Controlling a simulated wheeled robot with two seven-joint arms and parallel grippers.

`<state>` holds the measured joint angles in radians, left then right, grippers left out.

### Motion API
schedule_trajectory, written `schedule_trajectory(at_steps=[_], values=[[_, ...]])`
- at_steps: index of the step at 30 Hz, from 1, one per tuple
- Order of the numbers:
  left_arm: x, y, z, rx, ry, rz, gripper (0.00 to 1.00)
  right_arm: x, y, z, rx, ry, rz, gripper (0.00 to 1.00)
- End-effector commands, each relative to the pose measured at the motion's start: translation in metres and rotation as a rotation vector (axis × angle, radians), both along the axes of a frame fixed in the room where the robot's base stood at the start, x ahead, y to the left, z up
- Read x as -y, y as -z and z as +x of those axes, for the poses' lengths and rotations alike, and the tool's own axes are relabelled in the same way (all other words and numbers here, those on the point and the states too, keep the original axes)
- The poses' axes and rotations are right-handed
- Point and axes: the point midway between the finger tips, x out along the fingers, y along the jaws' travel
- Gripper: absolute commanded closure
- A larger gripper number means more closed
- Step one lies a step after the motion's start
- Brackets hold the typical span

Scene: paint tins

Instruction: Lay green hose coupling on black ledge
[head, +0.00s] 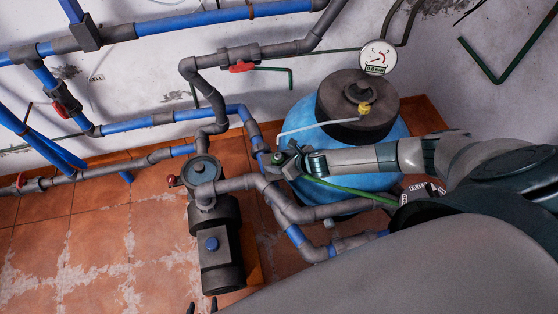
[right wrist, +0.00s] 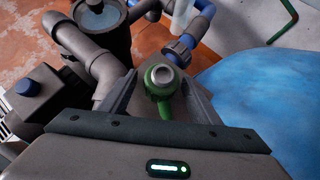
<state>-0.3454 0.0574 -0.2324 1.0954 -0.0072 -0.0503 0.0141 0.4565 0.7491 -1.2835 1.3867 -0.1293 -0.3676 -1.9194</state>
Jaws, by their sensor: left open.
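The green hose coupling (right wrist: 161,82) shows in the right wrist view as a short green fitting with a pale round opening, between the fingers of my right gripper (right wrist: 160,92). The fingers lie close along both its sides and appear shut on it. In the head view the green coupling (head: 277,158) is small at the tips of my right gripper (head: 283,160), above the grey pipes in front of the blue tank. My left gripper (head: 201,307) is open and empty at the bottom edge, with only its fingertips showing. I cannot clearly pick out a black ledge.
A dark pump (head: 219,262) with a blue cap stands on the tiled floor. The blue tank (head: 300,115) has a dark lid (head: 352,125) and a gauge (head: 378,56) behind it. Blue and grey pipes (head: 180,115) cross the wall. Open floor (head: 85,245) lies at the left.

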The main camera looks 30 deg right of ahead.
Motion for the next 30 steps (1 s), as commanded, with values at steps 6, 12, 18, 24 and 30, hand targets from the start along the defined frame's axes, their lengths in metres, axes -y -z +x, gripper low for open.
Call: schedule_trajectory(at_steps=[6, 12, 18, 24, 30], values=[[-0.001, 0.0, -0.001, -0.006, 0.0, 0.002, 0.47, 0.0, 0.0, 0.0, 0.0, 0.0, 0.0, 0.43], [-0.006, 0.001, -0.003, -0.038, -0.005, 0.013, 0.47, 0.0, 0.0, 0.0, 0.0, 0.0, 0.0, 0.43], [-0.004, -0.002, -0.002, -0.026, -0.003, 0.008, 0.47, 0.006, -0.019, -0.017, 0.0, -0.001, 0.0, 0.43], [-0.001, -0.005, -0.001, -0.011, -0.001, 0.003, 0.47, 0.015, -0.043, -0.041, 0.0, -0.001, 0.0, 0.43], [0.0, -0.006, 0.0, -0.002, 0.0, 0.0, 0.47, 0.024, -0.069, -0.066, -0.002, 0.0, -0.001, 0.43]])
